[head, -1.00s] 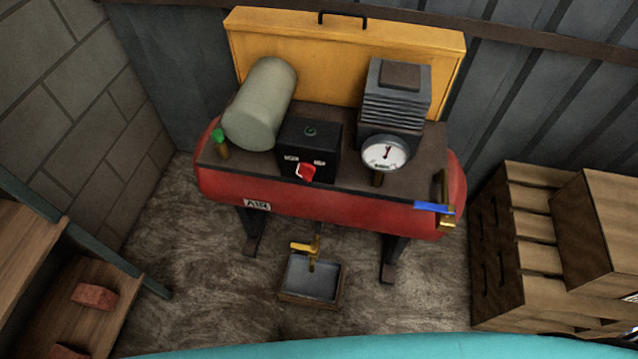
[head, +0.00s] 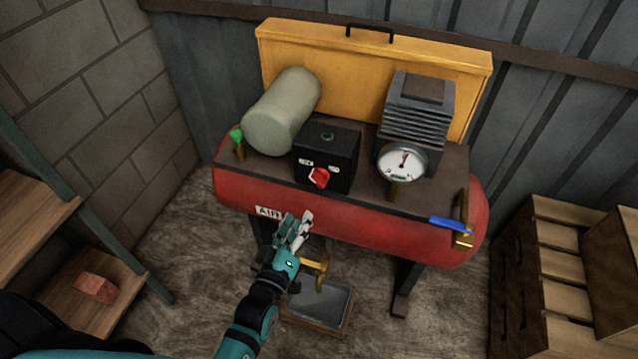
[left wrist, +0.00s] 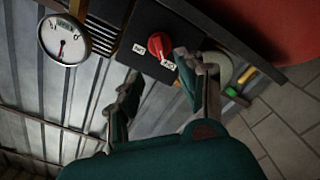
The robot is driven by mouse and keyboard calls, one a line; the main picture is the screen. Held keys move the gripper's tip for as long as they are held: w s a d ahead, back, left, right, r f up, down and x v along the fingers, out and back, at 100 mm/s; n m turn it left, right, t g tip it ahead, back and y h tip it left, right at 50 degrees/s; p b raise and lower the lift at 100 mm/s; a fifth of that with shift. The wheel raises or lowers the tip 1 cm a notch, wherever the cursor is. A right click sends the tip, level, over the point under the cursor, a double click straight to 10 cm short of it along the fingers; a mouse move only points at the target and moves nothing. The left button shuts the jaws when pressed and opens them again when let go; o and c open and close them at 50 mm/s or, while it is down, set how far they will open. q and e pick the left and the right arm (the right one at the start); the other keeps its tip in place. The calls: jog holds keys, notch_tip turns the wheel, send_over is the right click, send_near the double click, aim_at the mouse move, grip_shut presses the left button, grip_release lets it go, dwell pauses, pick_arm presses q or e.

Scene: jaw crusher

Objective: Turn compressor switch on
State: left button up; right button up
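The compressor switch is a red rotary knob (head: 318,178) on the front of a black box (head: 342,160) on top of the red air tank (head: 340,222). A small white label sits on each side of it, too small to read surely. My left gripper (head: 295,226) is in front of the tank, below the knob and apart from it. In the left wrist view the knob (left wrist: 160,45) shows beyond the two spread fingers of the gripper (left wrist: 156,86), with nothing between them. My right gripper is not in view.
A pressure gauge (head: 402,163) stands right of the box, and a grey-green cylinder (head: 282,112) left of it. A blue-handled valve (head: 452,223) is at the tank's right end. A tray (head: 322,303) lies below. Wooden crates (head: 545,265) stand right, shelves (head: 75,290) left.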

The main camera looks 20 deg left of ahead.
aim_at(317, 184)
pick_arm(q)
jog(key=w, duration=1.2)
jog(key=shift+w+d, duration=0.25)
jog(key=shift+w, duration=0.05)
grip_shut()
